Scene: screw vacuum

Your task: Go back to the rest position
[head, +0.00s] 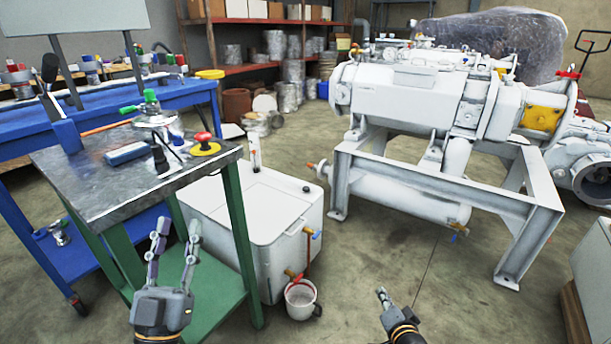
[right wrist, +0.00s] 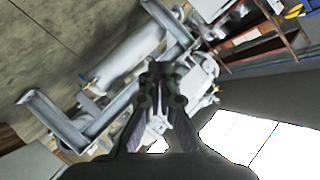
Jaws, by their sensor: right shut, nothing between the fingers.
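My left gripper (head: 177,226) is at the lower left of the head view, in front of the small green-legged table. Its two fingers stand apart and nothing shows between them. My right gripper (head: 381,291) is at the bottom middle-right of the head view, over the bare floor. Its fingers are together and empty. In the right wrist view the right gripper (right wrist: 162,74) points at the machine in the background, with no object held. The white screw vacuum pump (head: 410,95) stands on its grey frame at the right.
The green-legged table (head: 90,190) carries several tools and parts. A white tank (head: 255,215) and a white bucket (head: 300,298) stand near the middle. A blue workbench (head: 190,95) is at the left. Floor is free between bucket and pump frame (head: 520,245).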

